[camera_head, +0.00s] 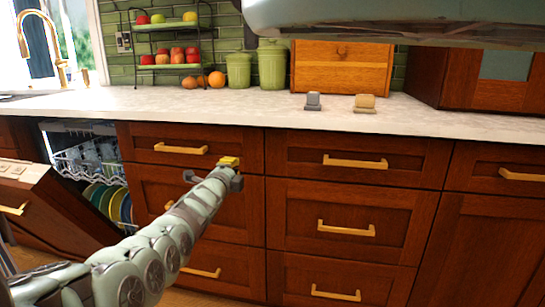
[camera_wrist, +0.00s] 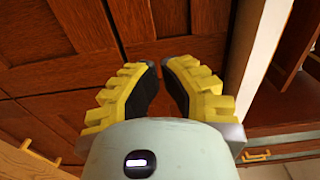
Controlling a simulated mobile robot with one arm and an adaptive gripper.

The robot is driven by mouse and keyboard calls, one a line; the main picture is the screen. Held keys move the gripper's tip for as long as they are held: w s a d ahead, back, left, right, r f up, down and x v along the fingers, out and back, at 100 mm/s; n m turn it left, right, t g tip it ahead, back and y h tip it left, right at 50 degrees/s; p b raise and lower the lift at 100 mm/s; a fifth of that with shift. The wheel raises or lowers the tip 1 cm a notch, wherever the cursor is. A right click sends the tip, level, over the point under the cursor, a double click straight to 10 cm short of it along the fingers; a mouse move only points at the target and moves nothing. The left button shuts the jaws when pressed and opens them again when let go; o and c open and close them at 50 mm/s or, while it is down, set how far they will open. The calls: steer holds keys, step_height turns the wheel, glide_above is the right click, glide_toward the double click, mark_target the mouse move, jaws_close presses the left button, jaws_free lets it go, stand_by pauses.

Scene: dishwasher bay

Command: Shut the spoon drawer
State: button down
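The wooden drawer fronts carry brass bar handles. The upper left drawer (camera_head: 140,135) and upper middle drawer (camera_head: 300,150) look flush with their neighbours in the head view. I cannot tell which one is the spoon drawer, and no drawer contents show. My gripper (camera_head: 229,168) is in front of the lower right corner of the upper left drawer, right of its handle. In the wrist view my gripper (camera_wrist: 160,64) has a narrow gap between its yellow-backed, black-padded fingers, with nothing held. Wooden panels lie just beyond the fingertips; contact cannot be told.
The dishwasher door (camera_head: 62,210) hangs open at left, with a rack (camera_head: 90,155) and several plates (camera_head: 108,200) showing. The pale countertop (camera_head: 190,103) runs above the drawers. Lower drawers (camera_head: 345,225) stand below. A grey-green object (camera_head: 390,20) crosses the top right.

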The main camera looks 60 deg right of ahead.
steer(key=p+v, duration=0.6)
steer(key=shift+r+p, duration=0.2)
steer(key=shift+p, duration=0.1)
